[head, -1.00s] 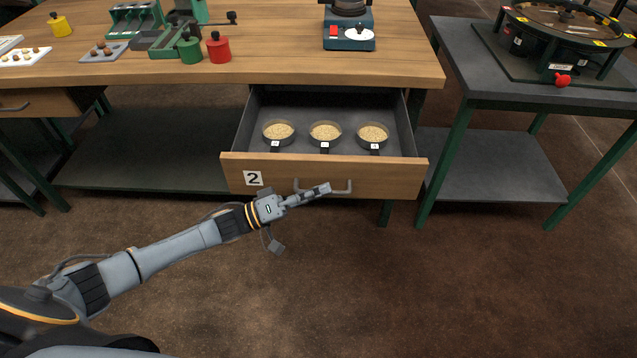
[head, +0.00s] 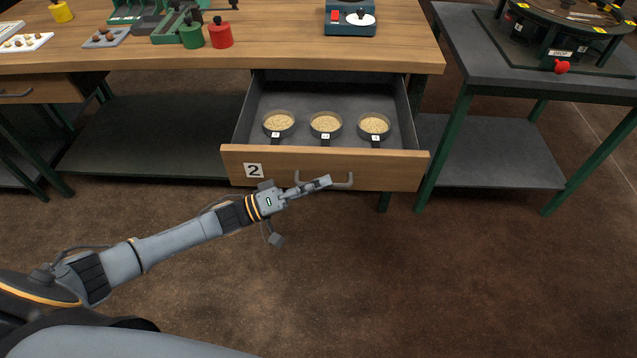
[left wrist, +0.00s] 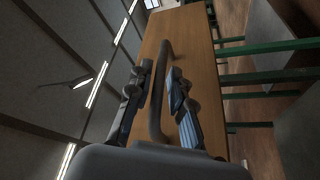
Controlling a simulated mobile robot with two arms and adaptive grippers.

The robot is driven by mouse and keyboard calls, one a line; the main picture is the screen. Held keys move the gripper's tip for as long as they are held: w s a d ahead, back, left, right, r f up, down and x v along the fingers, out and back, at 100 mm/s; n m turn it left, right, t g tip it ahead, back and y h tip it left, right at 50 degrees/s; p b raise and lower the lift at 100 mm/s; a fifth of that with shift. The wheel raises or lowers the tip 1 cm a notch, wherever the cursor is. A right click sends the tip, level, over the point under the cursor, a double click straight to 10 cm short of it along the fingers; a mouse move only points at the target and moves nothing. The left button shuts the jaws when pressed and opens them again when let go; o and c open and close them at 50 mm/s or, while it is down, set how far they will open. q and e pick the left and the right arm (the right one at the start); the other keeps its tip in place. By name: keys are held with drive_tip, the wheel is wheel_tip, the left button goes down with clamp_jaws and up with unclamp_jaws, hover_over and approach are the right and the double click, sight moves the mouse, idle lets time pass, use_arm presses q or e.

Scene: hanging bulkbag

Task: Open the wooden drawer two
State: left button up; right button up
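The wooden drawer two (head: 385,172), with a white "2" label (head: 254,170) on its front, stands far out from under the wooden workbench. Its dark tray holds three round dishes of pale grains. A grey bar handle (head: 345,182) is on the drawer front. My left gripper (head: 325,182) is at this handle. In the left wrist view, the handle (left wrist: 158,105) passes between the two fingers of my left gripper (left wrist: 160,88). The fingers stand apart with a visible gap to the bar, so contact is not clear. My right gripper is in neither view.
The workbench top (head: 280,50) carries red (head: 221,34) and green (head: 191,33) containers and a scale (head: 350,20). A dark side table (head: 460,60) with green legs stands at right. Open brown floor (head: 450,280) lies in front of the drawer.

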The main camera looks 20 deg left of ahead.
use_arm(q)
drive_tip(key=v, duration=1.2)
